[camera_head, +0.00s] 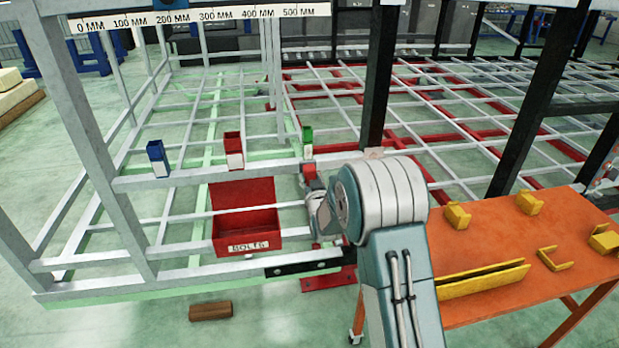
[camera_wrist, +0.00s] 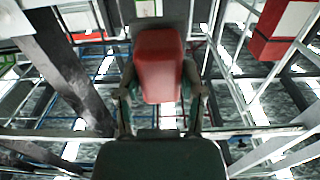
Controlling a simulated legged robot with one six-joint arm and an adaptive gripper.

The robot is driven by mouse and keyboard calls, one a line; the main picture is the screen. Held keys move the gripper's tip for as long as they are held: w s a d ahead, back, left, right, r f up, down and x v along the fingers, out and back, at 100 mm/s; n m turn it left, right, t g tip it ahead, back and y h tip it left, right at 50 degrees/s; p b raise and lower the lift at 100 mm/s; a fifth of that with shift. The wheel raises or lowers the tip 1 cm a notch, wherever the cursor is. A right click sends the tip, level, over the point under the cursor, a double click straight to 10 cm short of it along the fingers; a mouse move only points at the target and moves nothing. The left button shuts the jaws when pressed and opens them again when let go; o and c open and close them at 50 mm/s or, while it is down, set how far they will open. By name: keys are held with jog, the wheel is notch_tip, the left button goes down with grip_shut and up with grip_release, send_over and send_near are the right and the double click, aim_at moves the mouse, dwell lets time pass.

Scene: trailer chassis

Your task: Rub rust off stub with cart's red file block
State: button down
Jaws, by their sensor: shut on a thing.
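My gripper (camera_head: 313,190) is out past my arm's grey wrist joint, close to the near rail of the frame, and mostly seen from behind. It is shut on a red block (camera_wrist: 158,62), with a finger on either side in the wrist view. In the head view a small red part (camera_head: 309,172) shows at the gripper's tip, just below the green-and-white holder. The orange cart (camera_head: 480,238) stands at the right and bears several yellow pieces. I cannot make out a rusty stub for certain. A pinkish patch (camera_head: 375,153) shows at the foot of a black post, right behind my arm.
A red bin (camera_head: 247,243) labelled BOLTS hangs left of my gripper. Blue (camera_head: 157,158), red (camera_head: 233,150) and green (camera_head: 307,142) holders stand along the rail. Grey bars surround the gripper. A brown block (camera_head: 210,311) lies on the floor.

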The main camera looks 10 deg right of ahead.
dwell(0.3)
jog(key=shift+t, duration=0.3)
jog(key=shift+w, duration=3.7)
jog(key=shift+w, duration=0.7)
jog(key=d, duration=0.4)
jog(key=shift+a, duration=0.1)
jog(key=shift+w+a+r, duration=0.1)
jog(key=shift+w+a, duration=0.1)
jog(key=shift+a, duration=1.75)
